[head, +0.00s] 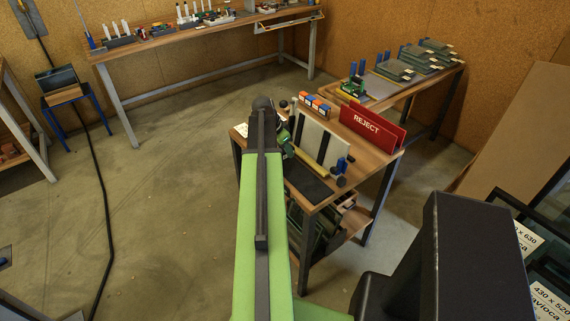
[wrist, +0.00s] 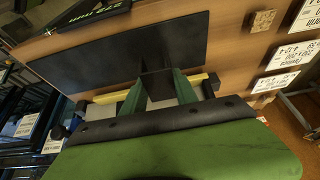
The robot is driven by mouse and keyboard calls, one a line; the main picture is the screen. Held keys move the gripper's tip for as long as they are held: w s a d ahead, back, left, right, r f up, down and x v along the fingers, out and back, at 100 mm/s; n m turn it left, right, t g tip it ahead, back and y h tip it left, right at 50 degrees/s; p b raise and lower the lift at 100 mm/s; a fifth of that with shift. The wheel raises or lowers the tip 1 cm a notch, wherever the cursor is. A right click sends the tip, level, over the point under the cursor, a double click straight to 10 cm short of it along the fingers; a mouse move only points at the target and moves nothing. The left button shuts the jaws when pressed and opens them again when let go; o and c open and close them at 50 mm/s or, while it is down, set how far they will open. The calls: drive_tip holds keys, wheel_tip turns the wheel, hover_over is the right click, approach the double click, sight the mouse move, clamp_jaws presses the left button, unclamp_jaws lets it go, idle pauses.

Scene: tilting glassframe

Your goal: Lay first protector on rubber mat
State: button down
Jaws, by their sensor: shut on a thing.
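My gripper (wrist: 160,88), with green fingers, is shut on a small dark block-like piece, which I take to be the first protector (wrist: 157,84). In the wrist view the piece overlaps the near edge of a long black rubber mat (wrist: 110,48) on the wooden table top. I cannot tell whether the piece touches the mat. In the head view the mat (head: 307,180) lies at the table's near left edge. My arm hides part of the table there, and the fingertips and held piece cannot be made out in that view.
A yellow bar (wrist: 107,98) runs behind the fingers. White labels and a cork-like block (wrist: 262,21) lie right of the mat in the wrist view.

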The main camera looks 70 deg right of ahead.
sight(288, 161)
wheel_tip(288, 161, down, 4)
drive_tip(key=b, duration=0.3)
drive_tip(key=shift+b, duration=0.4)
drive_tip(key=shift+r, duration=0.25)
drive_tip(key=shift+f, duration=0.15)
drive_tip(key=c, duration=0.9)
unclamp_jaws()
drive_tip(key=shift+c, duration=0.2)
drive_tip(key=shift+r+p, duration=0.4)
drive_tip(key=shift+p, duration=0.05)
drive_tip(key=p+v, duration=1)
drive_tip(key=v, duration=0.1)
drive_tip(key=shift+r+p, duration=0.25)
drive_tip(key=shift+p, duration=0.05)
drive_tip(key=shift+a, duration=0.1)
